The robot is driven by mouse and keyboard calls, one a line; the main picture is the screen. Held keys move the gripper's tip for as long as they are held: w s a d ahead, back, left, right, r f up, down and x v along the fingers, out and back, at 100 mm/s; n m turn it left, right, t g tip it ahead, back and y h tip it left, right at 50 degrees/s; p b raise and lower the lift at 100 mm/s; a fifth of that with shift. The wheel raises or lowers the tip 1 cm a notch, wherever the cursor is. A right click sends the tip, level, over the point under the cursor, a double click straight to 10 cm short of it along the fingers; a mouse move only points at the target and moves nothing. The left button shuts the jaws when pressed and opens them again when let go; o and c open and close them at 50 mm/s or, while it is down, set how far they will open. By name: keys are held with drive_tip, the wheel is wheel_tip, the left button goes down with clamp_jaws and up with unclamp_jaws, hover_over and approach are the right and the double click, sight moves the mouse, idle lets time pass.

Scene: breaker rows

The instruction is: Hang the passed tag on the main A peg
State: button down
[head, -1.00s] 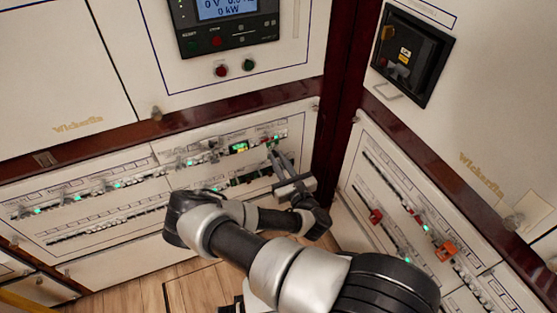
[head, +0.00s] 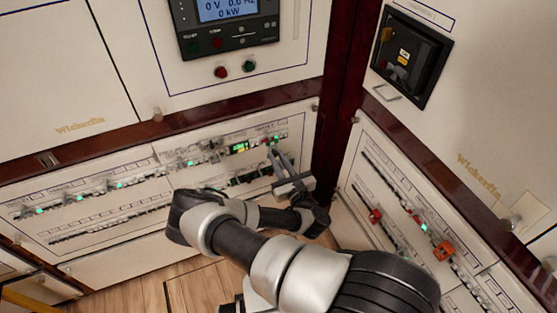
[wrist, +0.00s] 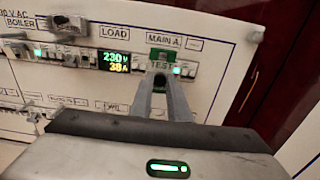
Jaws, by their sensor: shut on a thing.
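The passed tag (wrist: 162,56) shows green with the word TEST across it, in front of the breaker row just under the MAIN A label (wrist: 163,40) in the wrist view. My gripper (wrist: 159,76) is shut on its lower part; a dark green strip shows between the fingers. In the head view my gripper (head: 273,151) reaches the right end of the upper breaker row. I cannot make out the main A peg, nor whether the tag touches it.
A load display (wrist: 115,62) reading 230 V is just left of the tag. A boiler switch block (wrist: 67,27) projects further left. A dark red post (head: 335,130) and the right-hand panel (head: 410,215) stand close on the right.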

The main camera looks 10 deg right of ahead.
drive_tip(key=shift+w+a, duration=0.2)
drive_tip(key=shift+w, duration=0.75)
drive_tip(key=c, duration=1.6)
unclamp_jaws()
drive_tip(key=shift+s, duration=0.1)
drive_tip(key=s+d+p, duration=0.1)
drive_tip(key=s, duration=0.4)
drive_tip(key=s+d, duration=0.1)
drive_tip(key=s, duration=0.5)
drive_tip(key=s+d+p, duration=0.1)
drive_tip(key=s, duration=0.5)
drive_tip(key=shift+d+p, duration=0.2)
drive_tip(key=shift+p, duration=0.1)
drive_tip(key=shift+w, duration=0.1)
